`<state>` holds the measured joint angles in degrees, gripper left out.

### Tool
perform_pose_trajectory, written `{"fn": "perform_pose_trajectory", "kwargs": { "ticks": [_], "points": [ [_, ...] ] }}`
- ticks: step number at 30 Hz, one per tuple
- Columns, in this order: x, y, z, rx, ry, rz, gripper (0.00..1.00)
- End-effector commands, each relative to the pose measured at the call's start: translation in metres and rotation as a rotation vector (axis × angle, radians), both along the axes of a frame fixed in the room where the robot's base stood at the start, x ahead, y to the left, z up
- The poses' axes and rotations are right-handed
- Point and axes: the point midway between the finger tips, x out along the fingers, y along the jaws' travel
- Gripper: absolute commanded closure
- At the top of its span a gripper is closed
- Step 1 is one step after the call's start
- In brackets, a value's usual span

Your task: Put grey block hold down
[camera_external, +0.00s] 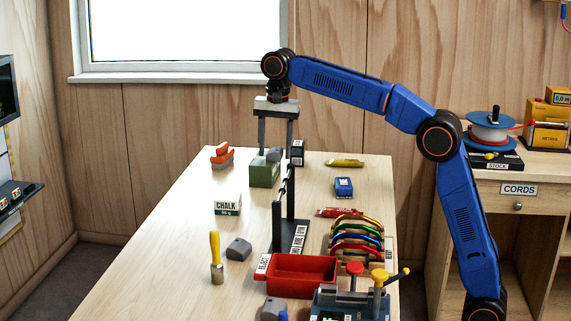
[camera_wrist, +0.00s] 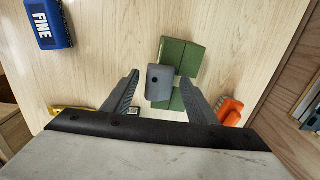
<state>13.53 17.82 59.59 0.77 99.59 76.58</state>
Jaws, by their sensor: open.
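The grey block hold (camera_external: 274,154), a small grey block with a dark hole, appears to rest on top of a green block (camera_external: 264,175) at the far part of the table. In the wrist view the grey block hold (camera_wrist: 160,88) lies over the middle of the green block (camera_wrist: 181,55). My gripper (camera_external: 276,147) points down above the green block, its fingers apart. In the wrist view my gripper (camera_wrist: 160,77) has one finger on each side of the grey block hold, with gaps showing. The lower ends of the fingers are partly hard to make out in the external view.
Other grey blocks lie on the table (camera_external: 165,245), one near the yellow-handled brush (camera_external: 215,258). An orange piece (camera_external: 220,149) sits left of the green block. A dark stand (camera_external: 290,236), red tray (camera_external: 300,270) and coloured carabiners (camera_external: 357,240) stand nearer.

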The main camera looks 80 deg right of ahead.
Motion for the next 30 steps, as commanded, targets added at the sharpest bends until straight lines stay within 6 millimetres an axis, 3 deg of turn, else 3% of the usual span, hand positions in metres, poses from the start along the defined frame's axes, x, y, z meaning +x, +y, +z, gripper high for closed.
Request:
{"fn": "perform_pose_trajectory", "kwargs": {
  "ticks": [15,30],
  "points": [
    [-0.002,0.000,0.064,-0.001,0.000,-0.001,0.48],
    [-0.004,0.000,0.074,0.000,0.003,-0.001,0.48]
  ]
}}
